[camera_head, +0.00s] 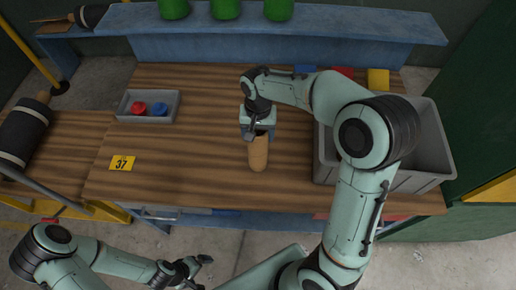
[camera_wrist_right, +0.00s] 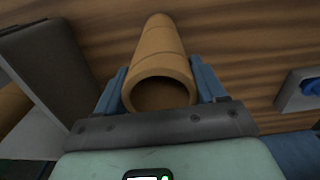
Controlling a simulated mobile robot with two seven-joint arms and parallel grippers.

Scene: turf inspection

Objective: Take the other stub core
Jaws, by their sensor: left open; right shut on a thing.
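A tan, hollow stub core (camera_head: 258,154) is held in my right gripper (camera_head: 258,133) over the front middle of the wooden bench. In the right wrist view the core (camera_wrist_right: 160,55) sits between the two blue fingers of the gripper (camera_wrist_right: 162,92), its open end toward me. I cannot tell whether its far end touches the bench. My left gripper (camera_head: 200,271) is open and empty, low in front of the bench. A tan rounded thing (camera_wrist_right: 12,105) shows at the left edge of the right wrist view by a grey wall; I cannot tell what it is.
A grey crate (camera_head: 435,150) stands at the right of the bench (camera_head: 200,175), partly hidden by my right arm. A small grey tray (camera_head: 172,97) holds red and blue caps. A yellow 37 tag (camera_head: 122,163) lies front left. A blue shelf (camera_head: 300,48) with green things runs behind.

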